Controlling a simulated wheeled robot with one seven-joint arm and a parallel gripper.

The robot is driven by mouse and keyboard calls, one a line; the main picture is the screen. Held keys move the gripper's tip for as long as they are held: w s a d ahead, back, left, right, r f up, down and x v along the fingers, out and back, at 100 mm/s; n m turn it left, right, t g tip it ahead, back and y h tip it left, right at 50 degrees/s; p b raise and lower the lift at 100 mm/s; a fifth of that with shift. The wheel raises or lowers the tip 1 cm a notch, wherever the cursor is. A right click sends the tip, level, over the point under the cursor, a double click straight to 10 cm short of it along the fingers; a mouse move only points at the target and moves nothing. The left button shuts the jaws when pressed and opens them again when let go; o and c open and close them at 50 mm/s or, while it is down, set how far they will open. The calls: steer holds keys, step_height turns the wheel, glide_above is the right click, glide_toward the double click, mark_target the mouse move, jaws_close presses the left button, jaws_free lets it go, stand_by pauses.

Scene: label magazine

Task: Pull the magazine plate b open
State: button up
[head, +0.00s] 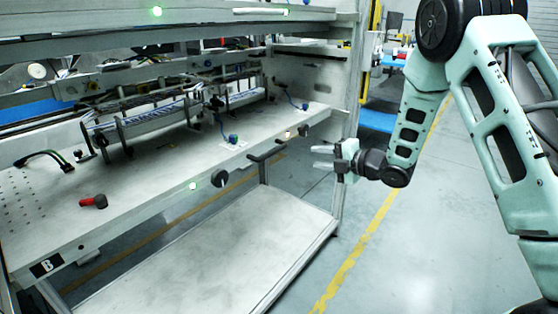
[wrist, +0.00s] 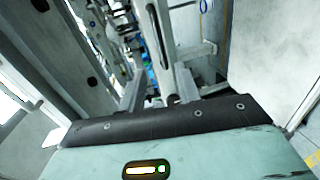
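The magazine plate b (head: 140,200) is the wide pale shelf at the left and middle of the head view, with a black "B" label (head: 47,265) on its front left corner. A dark bar handle (head: 267,154) sticks out from its front edge toward the right. My gripper (head: 322,157) is to the right of this handle, apart from it, with its fingers pointing left. The fingers are spread with nothing between them. In the wrist view the two fingers of my gripper (wrist: 168,88) show apart. I cannot pick out the handle clearly there.
On the plate are a red-and-black knob (head: 94,201), blue knobs and a roller assembly (head: 150,118). A round black knob (head: 220,178) sits on its front edge. A lower shelf (head: 200,265) lies below. The floor (head: 400,260) at the right is clear, with a yellow line.

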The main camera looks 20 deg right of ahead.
mark_target(277, 151)
steer(key=x, duration=1.7)
steer(key=shift+w+b, duration=0.2)
steer(key=shift+b, duration=0.1)
jaws_close()
